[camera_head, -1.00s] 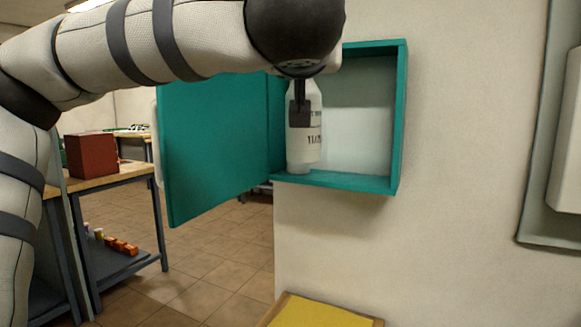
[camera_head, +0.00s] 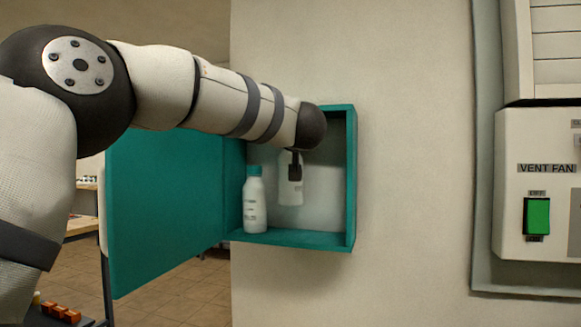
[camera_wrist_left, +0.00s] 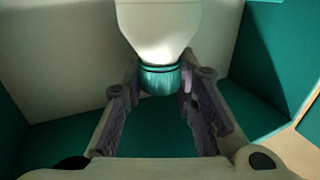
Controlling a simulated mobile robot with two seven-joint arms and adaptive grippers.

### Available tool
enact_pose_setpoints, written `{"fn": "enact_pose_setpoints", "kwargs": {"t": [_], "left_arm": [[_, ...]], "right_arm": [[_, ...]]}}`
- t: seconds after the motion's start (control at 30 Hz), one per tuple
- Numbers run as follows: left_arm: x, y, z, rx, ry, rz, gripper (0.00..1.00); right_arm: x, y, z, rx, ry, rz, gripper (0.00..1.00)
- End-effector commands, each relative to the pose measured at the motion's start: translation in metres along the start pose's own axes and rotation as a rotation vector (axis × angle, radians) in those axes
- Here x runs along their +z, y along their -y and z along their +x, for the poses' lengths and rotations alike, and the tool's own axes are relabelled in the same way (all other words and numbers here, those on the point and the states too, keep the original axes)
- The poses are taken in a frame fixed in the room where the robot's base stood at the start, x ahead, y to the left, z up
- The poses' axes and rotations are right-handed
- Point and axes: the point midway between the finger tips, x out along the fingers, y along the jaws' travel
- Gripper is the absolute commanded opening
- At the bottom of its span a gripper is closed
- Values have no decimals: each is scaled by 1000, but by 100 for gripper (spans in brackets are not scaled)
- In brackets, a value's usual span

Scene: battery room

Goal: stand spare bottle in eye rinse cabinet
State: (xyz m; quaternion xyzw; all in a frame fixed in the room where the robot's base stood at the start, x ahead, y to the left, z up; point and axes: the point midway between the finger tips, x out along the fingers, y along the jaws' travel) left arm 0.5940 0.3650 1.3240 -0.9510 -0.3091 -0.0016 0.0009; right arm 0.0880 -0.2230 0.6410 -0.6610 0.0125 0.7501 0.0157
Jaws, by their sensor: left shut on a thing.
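The eye rinse cabinet (camera_head: 352,180) is a teal box on the wall, its door (camera_head: 165,210) open to the left. A white bottle with a teal cap (camera_head: 255,203) stands upright at the left front of the cabinet floor. My left gripper (camera_head: 295,170) is inside the cabinet, shut on a second white bottle (camera_head: 289,190), to the right of the standing one. The held bottle looks upright, its bottom apparently above the floor. In the left wrist view, the fingers (camera_wrist_left: 160,88) flank the held bottle's teal cap (camera_wrist_left: 159,79). My right gripper is out of view.
A vent fan panel (camera_head: 540,165) with a green switch (camera_head: 537,216) is on the wall at the right. The cabinet's right side wall is close to the held bottle. Wall between cabinet and panel is bare.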

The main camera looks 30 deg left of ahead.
Motion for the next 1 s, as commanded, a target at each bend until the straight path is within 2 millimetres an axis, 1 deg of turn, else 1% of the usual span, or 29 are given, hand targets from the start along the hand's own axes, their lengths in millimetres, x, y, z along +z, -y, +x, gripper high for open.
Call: {"fn": "enact_pose_setpoints", "kwargs": {"t": [0.03,0.2,0.3,0.4,0.77,0.8,0.83,1.0], "left_arm": [[8,0,0,0,3,4,0],[25,0,-1,1,2,3,0],[46,0,-1,0,4,5,0],[60,0,1,0,2,1,0],[64,-1,2,0,0,2,0],[65,-1,2,0,2,2,30],[65,-1,2,0,2,2,34],[65,-1,3,0,2,2,34]], "right_arm": [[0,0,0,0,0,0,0],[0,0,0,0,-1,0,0],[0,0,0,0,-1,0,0],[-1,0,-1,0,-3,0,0],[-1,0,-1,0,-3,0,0],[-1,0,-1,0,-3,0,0],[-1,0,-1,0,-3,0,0],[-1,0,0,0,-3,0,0]]}}
